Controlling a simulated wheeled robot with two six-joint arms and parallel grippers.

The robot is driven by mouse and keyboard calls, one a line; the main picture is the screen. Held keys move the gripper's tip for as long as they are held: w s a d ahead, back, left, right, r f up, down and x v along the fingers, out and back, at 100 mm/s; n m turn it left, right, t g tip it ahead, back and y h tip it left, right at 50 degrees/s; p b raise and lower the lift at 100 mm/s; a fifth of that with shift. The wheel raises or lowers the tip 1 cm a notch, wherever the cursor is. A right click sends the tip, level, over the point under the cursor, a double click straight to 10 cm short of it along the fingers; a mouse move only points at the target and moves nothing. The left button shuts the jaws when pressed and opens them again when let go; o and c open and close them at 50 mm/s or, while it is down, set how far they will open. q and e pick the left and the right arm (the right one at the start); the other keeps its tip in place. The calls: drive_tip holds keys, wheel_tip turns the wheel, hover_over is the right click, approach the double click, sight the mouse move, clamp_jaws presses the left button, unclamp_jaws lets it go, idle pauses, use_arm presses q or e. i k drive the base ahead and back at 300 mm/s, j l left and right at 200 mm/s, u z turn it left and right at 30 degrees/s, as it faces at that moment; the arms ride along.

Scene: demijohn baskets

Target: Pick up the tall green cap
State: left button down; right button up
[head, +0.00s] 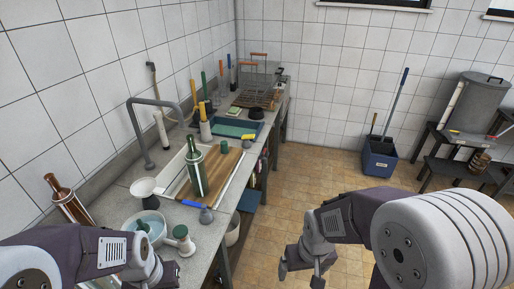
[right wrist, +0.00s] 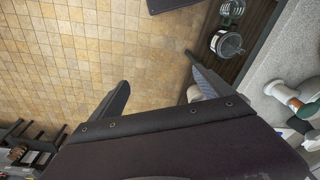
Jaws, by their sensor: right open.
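A small upright green cap (head: 224,147) stands on the wooden board beside the green bottle (head: 195,168) in the head view. Another dark green piece (head: 180,231) tops a pale object near the counter's front edge, and a green piece (head: 143,227) shows at the white bowl. I cannot tell for sure which is the tall cap. My right gripper (head: 301,272) is open and empty over the floor, right of the counter and apart from all these; its spread fingers show in the right wrist view (right wrist: 160,88).
The counter (head: 118,200) runs along the left wall, with a tap (head: 133,125), a white bowl (head: 150,240), brushes and a blue tray (head: 232,128). Below its edge is a jar (right wrist: 228,42). A blue bucket (head: 380,160) stands far off. The floor between is clear.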

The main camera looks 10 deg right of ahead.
sight(224, 145)
drive_tip(key=i+l+u, duration=0.85)
drive_tip(key=u, duration=0.15)
drive_tip(key=i+l+u, duration=0.15)
drive_tip(key=l+u, duration=0.15)
drive_tip(key=l, duration=0.2)
drive_tip(key=i+l+u, duration=0.15)
drive_tip(key=l+u, duration=0.5)
drive_tip(key=l, duration=0.25)
drive_tip(key=l+u, duration=0.35)
drive_tip(key=l, duration=0.2)
drive_tip(key=l+u, duration=0.35)
drive_tip(key=l, duration=0.15)
